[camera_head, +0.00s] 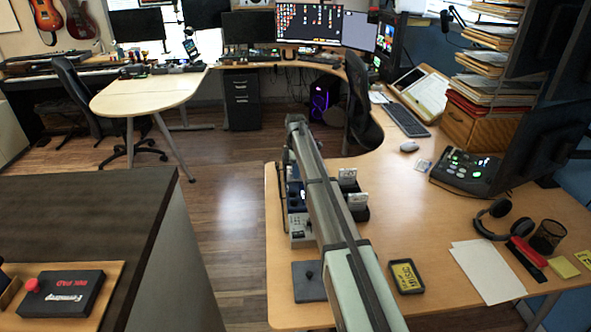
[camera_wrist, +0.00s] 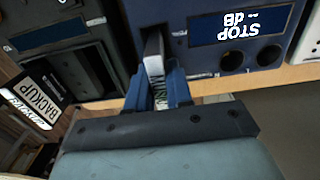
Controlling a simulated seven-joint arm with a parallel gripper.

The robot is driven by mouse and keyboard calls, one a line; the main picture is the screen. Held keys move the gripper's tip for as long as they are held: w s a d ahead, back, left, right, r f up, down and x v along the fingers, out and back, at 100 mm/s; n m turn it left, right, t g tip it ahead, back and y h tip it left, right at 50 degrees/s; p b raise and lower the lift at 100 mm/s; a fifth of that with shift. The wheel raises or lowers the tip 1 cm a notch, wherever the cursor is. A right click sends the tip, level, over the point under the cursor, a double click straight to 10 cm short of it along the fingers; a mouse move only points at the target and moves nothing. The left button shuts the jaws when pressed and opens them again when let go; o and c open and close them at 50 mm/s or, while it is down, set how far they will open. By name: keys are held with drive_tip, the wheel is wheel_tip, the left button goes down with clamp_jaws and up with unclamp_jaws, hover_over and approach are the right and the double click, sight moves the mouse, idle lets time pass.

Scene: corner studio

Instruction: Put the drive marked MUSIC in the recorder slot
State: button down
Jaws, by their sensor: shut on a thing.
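My gripper (camera_wrist: 157,85) is shut on a pale, narrow drive (camera_wrist: 154,64), with a blue finger on each side. The lettering on the drive is too blurred and covered to read. The drive's far end meets a dark slot in the front of the blue recorder (camera_wrist: 200,60); how deep it sits I cannot tell. The recorder's screen (camera_wrist: 240,24) reads STOP and dB, upside down in the wrist view. In the head view the recorder (camera_head: 296,194) stands left of my arm, which hides my gripper.
A dark rack holds pale drives (camera_head: 347,177) just right of my arm; one marked BACKUP (camera_wrist: 36,95) shows in the wrist view. A yellow-labelled MUSIC tray (camera_head: 406,277) lies on the desk (camera_head: 440,225). Headphones (camera_head: 497,220) and paper (camera_head: 487,272) lie farther right.

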drive_tip(key=c, duration=1.3)
unclamp_jaws()
drive_tip(key=shift+r, duration=5.45)
